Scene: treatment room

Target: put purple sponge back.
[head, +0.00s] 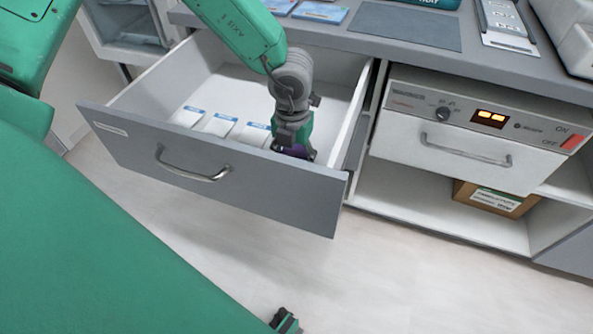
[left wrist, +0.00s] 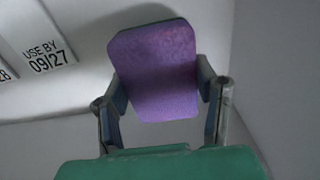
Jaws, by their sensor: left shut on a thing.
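The purple sponge (left wrist: 155,65) is between the two fingers of my left gripper (left wrist: 160,92) in the left wrist view, with the fingers against its sides. In the head view my left gripper (head: 292,151) reaches down inside the open drawer (head: 215,168), near its right front corner. Only a small purple bit of the sponge (head: 291,150) shows there, and the drawer front hides the lower part. Whether the sponge touches the drawer floor is unclear. A small part of my right gripper (head: 285,320) shows at the bottom edge of the head view; its fingers cannot be made out.
Several white packets (head: 221,125) lie in the drawer to the left of my left gripper. The counter (head: 360,42) above holds blue packs and a grey mat (head: 405,26). A control unit (head: 470,130) and a cardboard box (head: 495,199) are on the right. The floor in front is clear.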

